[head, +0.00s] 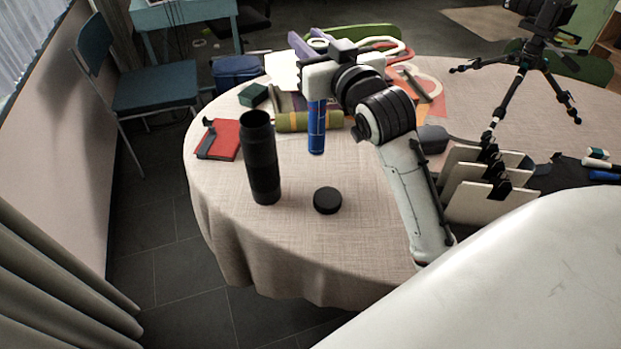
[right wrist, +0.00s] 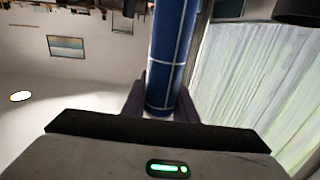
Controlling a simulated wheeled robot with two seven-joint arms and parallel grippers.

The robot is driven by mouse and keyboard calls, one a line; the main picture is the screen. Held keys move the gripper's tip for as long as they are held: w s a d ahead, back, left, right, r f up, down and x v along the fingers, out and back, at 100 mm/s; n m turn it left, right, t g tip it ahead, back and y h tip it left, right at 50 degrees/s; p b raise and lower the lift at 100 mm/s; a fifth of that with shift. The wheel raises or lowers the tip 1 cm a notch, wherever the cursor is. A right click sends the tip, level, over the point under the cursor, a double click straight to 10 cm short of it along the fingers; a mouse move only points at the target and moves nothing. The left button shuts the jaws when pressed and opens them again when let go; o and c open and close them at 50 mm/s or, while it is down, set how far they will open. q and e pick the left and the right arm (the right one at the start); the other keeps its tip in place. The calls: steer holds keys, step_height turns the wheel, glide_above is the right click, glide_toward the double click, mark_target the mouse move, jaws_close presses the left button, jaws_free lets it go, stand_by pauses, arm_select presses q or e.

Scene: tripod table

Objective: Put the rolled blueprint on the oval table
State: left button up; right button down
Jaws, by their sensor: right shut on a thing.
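The rolled blueprint (head: 317,130) is a blue cylinder with thin white lines, upright in the head view. My right gripper (head: 307,42) is shut on it; its dark purple fingers show beyond the white wrist, which hides the roll's middle. The roll also shows between the fingers in the right wrist view (right wrist: 174,45). Its lower end is over the oval table (head: 290,240), which has a pale cloth; I cannot tell whether it touches. My left gripper is not in view.
A black open tube (head: 262,165) stands left of the roll, with a round black lid (head: 327,200) beside it. A red notebook (head: 225,139), an olive roll (head: 292,121) and a tripod (head: 520,75) are also on the table. Cloth is clear around the lid.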

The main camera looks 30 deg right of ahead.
step_height(320, 180, down, 9)
steer(key=d+b, duration=0.1)
steer(key=d, duration=0.1)
steer(key=shift+w+d+m+h+b, duration=0.2)
steer(key=shift+d+m+h+b, duration=0.1)
steer(key=shift+h+b, duration=0.1)
steer(key=shift+f, duration=0.15)
steer(key=c, duration=1.4)
jaws_free()
glide_toward(317, 104)
steer(key=w+d, duration=0.3)
steer(key=shift+w+d+r+b, duration=0.25)
steer(key=shift+d+r+b, duration=0.05)
steer(key=shift+d+r, duration=0.1)
